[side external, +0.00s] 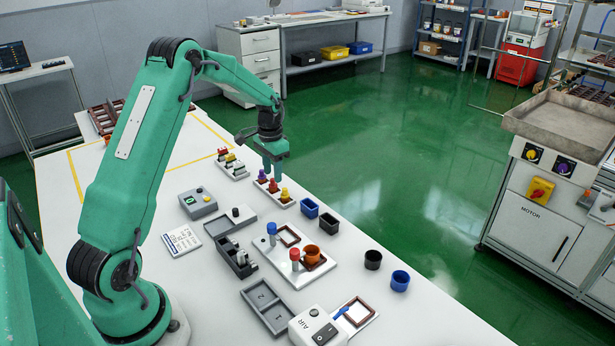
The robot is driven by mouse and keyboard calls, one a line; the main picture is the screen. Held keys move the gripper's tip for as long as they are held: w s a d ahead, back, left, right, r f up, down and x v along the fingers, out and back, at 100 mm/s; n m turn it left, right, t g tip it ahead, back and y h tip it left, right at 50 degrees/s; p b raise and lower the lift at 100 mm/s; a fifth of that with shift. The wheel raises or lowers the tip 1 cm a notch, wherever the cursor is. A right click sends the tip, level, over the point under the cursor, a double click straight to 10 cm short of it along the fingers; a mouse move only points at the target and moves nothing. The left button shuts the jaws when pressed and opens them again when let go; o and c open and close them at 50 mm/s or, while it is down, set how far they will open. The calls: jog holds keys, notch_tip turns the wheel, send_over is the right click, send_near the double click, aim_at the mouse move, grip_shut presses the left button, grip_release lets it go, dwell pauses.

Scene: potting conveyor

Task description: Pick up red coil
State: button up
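A small red coil (273,187) stands in the middle of a white holder (290,205), between a purple coil (262,176) and a yellow coil (285,195). My gripper (273,172) points straight down just above this row, with its fingertips close to the red coil's top. The view is too small to tell whether the fingers touch it or how far apart they are. A second holder behind and to the left carries another small red piece (222,154) and yellow pieces (231,159).
Blue (309,208) and black (328,223) cups stand right of the holder, near the table's edge. A fixture plate (277,253) with red-topped and blue-topped posts and an orange cup (312,254) lies in front. A grey box (197,203) sits to the left.

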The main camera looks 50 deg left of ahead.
aim_at(273, 185)
jog(key=shift+f, duration=1.1)
grip_shut()
